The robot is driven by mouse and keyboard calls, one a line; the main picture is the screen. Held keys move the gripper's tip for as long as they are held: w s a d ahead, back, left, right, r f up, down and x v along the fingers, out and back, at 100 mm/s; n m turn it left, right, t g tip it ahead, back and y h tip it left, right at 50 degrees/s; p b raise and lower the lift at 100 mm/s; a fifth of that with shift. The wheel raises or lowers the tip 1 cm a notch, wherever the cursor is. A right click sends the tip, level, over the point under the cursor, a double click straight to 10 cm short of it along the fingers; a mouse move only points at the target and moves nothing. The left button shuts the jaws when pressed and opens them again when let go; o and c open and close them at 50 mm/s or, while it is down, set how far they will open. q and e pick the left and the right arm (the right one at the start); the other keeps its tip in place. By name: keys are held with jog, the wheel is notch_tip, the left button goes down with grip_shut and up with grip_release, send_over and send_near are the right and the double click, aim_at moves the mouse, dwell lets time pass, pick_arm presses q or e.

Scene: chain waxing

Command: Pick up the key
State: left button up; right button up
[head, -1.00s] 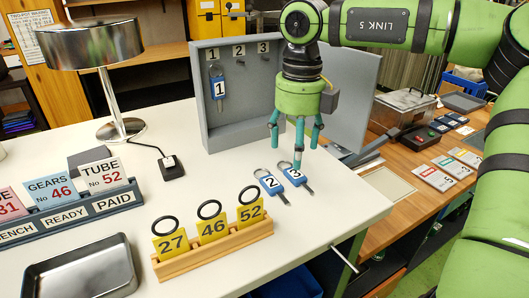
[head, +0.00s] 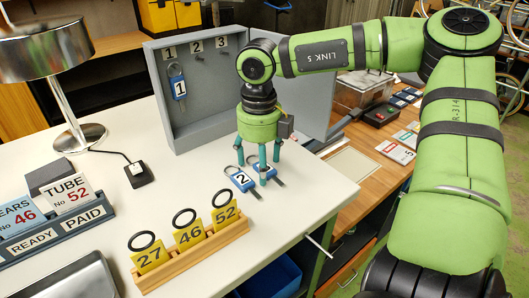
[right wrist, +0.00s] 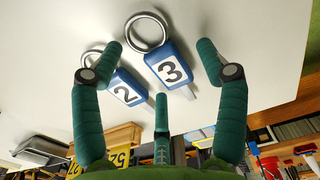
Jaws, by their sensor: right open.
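Two keys with blue-edged tags lie on the white table. Key 2 (head: 240,179) is on the left, and it shows in the right wrist view (right wrist: 124,91). Key 3 (head: 266,171) lies to its right, partly hidden by my fingers, and shows clearly in the right wrist view (right wrist: 171,69) with its metal ring. Key 1 (head: 178,86) hangs in the grey cabinet (head: 218,108). My right gripper (head: 257,168) is open and points down over key 3. In the right wrist view its three fingers (right wrist: 160,65) are spread around the tag of key 3. My left gripper is not in view.
A wooden rack (head: 192,254) with yellow tags 27, 46 and 52 stands in front of the keys. The grey cabinet stands behind. A lamp (head: 75,110) and a ticket holder (head: 60,231) are at left. The table's right edge is close to the keys.

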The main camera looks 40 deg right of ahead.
jog(key=c, duration=1)
jog(key=shift+c, duration=0.5)
jog(key=shift+r, duration=0.3)
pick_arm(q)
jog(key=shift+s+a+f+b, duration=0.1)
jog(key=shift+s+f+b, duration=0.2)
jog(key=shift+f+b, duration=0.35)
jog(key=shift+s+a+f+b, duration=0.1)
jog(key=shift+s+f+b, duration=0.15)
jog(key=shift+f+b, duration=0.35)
pick_arm(e)
notch_tip(320, 180, up, 10)
jog(key=shift+f, duration=0.25)
